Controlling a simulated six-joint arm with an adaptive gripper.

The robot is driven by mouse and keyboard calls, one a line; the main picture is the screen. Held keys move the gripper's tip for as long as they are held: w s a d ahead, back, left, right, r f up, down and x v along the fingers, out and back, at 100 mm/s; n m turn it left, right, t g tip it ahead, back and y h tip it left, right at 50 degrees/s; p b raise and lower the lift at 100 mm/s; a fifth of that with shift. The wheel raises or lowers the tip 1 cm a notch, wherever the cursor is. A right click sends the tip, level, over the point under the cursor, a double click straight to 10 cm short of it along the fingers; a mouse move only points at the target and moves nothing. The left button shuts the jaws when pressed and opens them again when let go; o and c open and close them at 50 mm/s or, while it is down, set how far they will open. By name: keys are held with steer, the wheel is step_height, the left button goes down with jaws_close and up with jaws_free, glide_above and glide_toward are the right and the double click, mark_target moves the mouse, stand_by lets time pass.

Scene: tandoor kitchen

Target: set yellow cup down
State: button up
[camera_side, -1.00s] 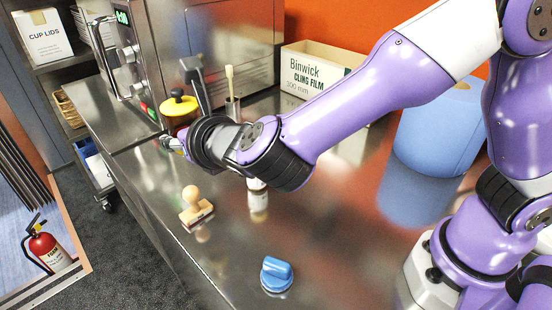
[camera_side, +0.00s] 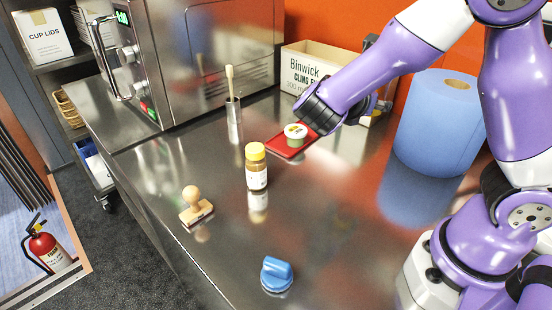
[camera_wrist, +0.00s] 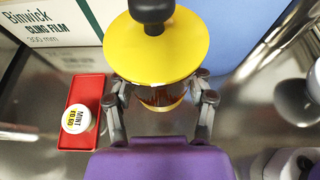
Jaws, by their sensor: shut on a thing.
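The yellow cup (camera_wrist: 185,45) is in my gripper (camera_wrist: 160,98) in the wrist view. It has a wide yellow top with a black knob and an amber-brown body below. One finger is on each side of the body and the jaws are shut on it. In the side view my arm hides most of the cup and the gripper; a small yellow bit (camera_side: 371,121) shows beside the wrist, in front of the cling film box. I cannot tell whether the cup's base touches the counter.
The cling film box (camera_wrist: 45,25) and a blue roll (camera_side: 440,125) stand close. A yellow-capped jar (camera_side: 256,168), wooden stamp (camera_side: 194,207) and blue knob (camera_side: 276,274) stand on the counter.

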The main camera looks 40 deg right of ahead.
mark_target(361, 173)
steer(key=shift+s+d+r+m+g, duration=0.15)
steer(key=shift+s+d+m+g, duration=0.35)
steer(key=shift+s+g, duration=0.15)
step_height(361, 173, down, 16)
steer(key=shift+r, duration=0.15)
steer(key=o, duration=1.3)
steer(key=shift+c, duration=0.2)
steer(key=shift+a, duration=0.1)
